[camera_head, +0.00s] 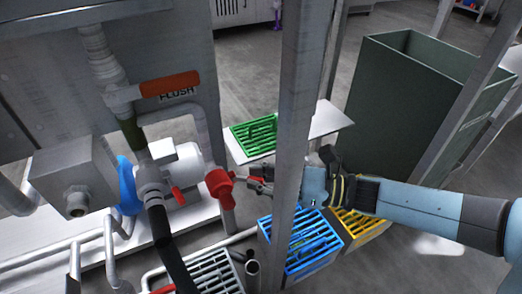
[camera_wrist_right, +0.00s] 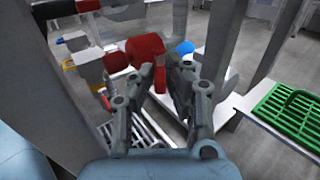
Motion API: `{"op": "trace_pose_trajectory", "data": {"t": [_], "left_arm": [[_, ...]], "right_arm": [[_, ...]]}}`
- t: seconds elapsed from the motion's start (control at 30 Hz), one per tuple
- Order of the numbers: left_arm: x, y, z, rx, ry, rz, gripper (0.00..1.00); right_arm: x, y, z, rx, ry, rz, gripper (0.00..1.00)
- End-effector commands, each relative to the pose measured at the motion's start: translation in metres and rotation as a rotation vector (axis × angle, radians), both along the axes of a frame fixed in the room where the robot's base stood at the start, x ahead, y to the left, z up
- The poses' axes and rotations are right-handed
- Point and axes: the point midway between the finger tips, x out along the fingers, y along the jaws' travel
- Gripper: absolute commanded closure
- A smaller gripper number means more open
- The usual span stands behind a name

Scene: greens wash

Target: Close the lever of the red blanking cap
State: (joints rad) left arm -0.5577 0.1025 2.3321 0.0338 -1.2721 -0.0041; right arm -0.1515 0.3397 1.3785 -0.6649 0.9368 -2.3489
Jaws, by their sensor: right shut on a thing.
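The red blanking cap (camera_head: 218,182) sits at the end of the pipework right of the white pump, and it also shows in the right wrist view (camera_wrist_right: 145,48). Its red lever (camera_wrist_right: 160,78) shows between my right gripper's fingers. My right gripper (camera_head: 256,182) reaches in from the right, past the steel post, and is at the cap's right side. In the right wrist view its fingers (camera_wrist_right: 153,88) are closed around the lever; the exact contact is partly hidden by the fingers. My left gripper is in neither view.
A steel post (camera_head: 290,120) stands in front of my right arm. A red FLUSH handle (camera_head: 170,86) is above the pump. Blue (camera_head: 318,262), yellow (camera_head: 372,222) and green (camera_head: 240,148) crates stand around. A black hose (camera_head: 165,240) hangs left of the cap.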

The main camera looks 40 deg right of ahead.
Motion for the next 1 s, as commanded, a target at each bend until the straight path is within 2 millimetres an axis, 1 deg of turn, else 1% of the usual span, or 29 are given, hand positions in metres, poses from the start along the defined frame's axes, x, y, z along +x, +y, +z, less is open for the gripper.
{"op": "trace_pose_trajectory", "data": {"t": [0.2,0.23,0.4,0.63,0.73,0.87,1.0], "left_arm": [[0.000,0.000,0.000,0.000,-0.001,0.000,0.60],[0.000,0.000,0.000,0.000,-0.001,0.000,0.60],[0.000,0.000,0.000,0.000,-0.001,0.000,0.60],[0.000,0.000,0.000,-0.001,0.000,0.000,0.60],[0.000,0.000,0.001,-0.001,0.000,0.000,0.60],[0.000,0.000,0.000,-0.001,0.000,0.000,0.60],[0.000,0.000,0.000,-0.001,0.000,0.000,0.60]], "right_arm": [[0.000,0.000,-0.001,0.000,0.001,0.000,1.00],[0.000,0.000,-0.001,0.000,0.001,0.000,0.86],[0.000,0.000,0.000,0.000,0.001,0.001,0.65],[0.000,0.000,0.000,-0.001,0.001,0.001,0.65],[-0.005,-0.004,-0.001,-0.001,0.002,0.002,0.65],[-0.021,-0.017,-0.001,-0.002,0.004,0.002,0.65],[-0.046,-0.037,-0.002,-0.003,0.005,0.003,0.65]]}}
